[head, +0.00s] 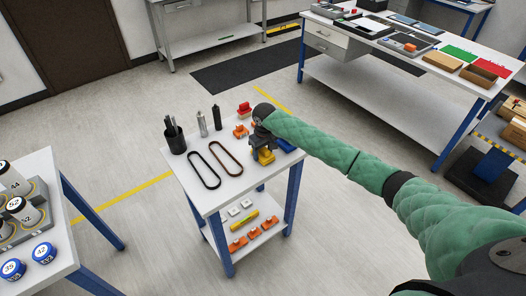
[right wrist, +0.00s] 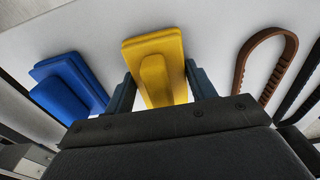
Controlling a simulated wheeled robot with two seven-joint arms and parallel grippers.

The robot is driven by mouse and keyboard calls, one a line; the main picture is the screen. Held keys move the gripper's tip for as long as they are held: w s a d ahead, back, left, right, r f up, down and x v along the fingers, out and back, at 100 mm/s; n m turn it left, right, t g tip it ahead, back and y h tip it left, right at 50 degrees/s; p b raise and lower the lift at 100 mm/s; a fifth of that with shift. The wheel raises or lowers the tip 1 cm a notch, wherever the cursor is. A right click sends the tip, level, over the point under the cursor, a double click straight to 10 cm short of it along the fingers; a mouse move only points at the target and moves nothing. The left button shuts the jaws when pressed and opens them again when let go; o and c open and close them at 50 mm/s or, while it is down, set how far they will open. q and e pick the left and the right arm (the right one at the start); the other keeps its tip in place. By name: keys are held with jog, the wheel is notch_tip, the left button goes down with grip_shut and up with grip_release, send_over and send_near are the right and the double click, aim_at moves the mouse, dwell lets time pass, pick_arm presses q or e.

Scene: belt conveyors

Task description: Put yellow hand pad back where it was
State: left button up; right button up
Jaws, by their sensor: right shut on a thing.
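The yellow hand pad (right wrist: 170,48) has a flat plate and a raised grip. In the head view the yellow hand pad (head: 264,156) shows below my right gripper (head: 263,149), at the right part of the small white table (head: 224,181). In the right wrist view my right gripper (right wrist: 160,90) has a finger on each side of the pad's grip and is shut on it. The pad is at or just above the table top; I cannot tell if it touches. My left gripper is not in view.
A blue pad (right wrist: 68,88) lies beside the yellow one; it also shows in the head view (head: 285,145). A brown belt (head: 226,158) and a black belt (head: 204,170) lie to the left. A pen cup (head: 174,136), cans and red-orange parts (head: 241,130) stand behind.

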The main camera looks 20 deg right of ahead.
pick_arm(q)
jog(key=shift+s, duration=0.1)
pick_arm(e)
jog(key=shift+f, duration=0.1)
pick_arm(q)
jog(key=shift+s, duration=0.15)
pick_arm(e)
jog(key=o, duration=1)
jog(key=shift+r+b, duration=0.3)
jog(key=shift+r, duration=0.2)
notch_tip(320, 180, up, 3)
jog(key=shift+f+b, duration=0.15)
jog(key=shift+b, duration=0.45)
jog(key=r+b, duration=0.2)
jog(key=r, duration=0.5)
jog(key=shift+s+r, duration=0.1)
jog(key=shift+s, duration=0.1)
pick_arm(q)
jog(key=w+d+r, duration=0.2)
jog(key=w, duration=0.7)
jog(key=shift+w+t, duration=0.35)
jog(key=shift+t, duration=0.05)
pick_arm(e)
jog(key=shift+d+r, duration=0.1)
jog(key=shift+r, duration=0.6)
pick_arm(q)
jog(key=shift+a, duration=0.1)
